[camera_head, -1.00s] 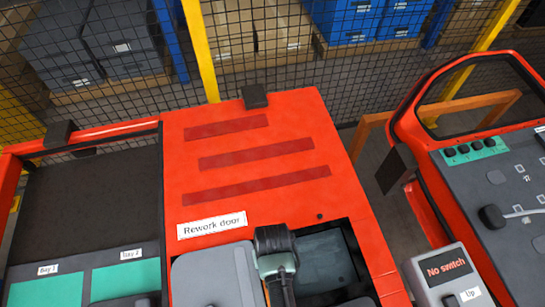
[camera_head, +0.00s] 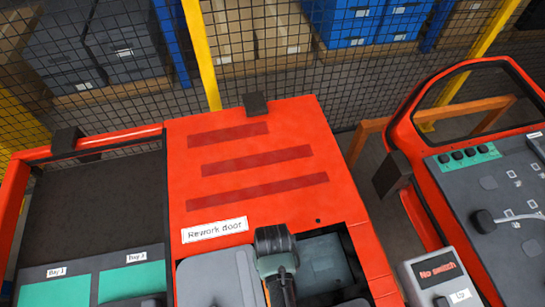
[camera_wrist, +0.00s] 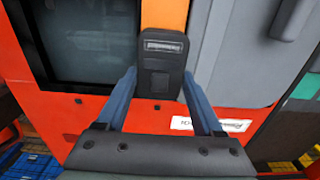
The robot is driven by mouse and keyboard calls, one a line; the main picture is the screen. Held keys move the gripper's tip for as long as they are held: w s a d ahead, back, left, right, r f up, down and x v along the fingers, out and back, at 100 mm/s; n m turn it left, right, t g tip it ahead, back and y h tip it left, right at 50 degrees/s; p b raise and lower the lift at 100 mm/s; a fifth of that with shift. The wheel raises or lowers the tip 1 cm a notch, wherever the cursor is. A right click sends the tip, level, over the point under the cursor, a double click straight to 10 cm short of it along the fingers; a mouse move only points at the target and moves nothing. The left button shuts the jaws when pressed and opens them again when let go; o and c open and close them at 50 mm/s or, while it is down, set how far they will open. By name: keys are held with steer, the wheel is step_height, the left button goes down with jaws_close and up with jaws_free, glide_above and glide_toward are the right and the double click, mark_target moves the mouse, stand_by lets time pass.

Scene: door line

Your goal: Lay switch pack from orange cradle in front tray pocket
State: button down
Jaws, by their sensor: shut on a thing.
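My gripper (camera_wrist: 160,76) has its two blue fingers on either side of a dark switch pack (camera_wrist: 161,62) in the wrist view, shut on it. The pack has a pale label strip near its far end. An orange strip (camera_wrist: 165,14) shows beyond the pack; I cannot tell whether it is the cradle, or whether the pack touches it. In the head view my own arm hides the pack and fingers. Teal pads marked Bay 1 (camera_head: 58,290) and Bay 2 (camera_head: 132,284) lie at lower left; I cannot tell which is the front tray pocket.
The red rework door (camera_head: 245,160) carries a white label (camera_head: 215,230). A dark recess (camera_head: 325,262) and a grey panel (camera_head: 215,275) flank my arm. A "No switch" box (camera_head: 438,272) and another red door (camera_head: 408,125) stand at right. Wire fencing (camera_head: 300,75) runs behind.

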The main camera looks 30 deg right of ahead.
steer(key=shift+r+p, duration=4.15)
steer(key=shift+r, duration=0.15)
steer(key=shift+f, duration=0.1)
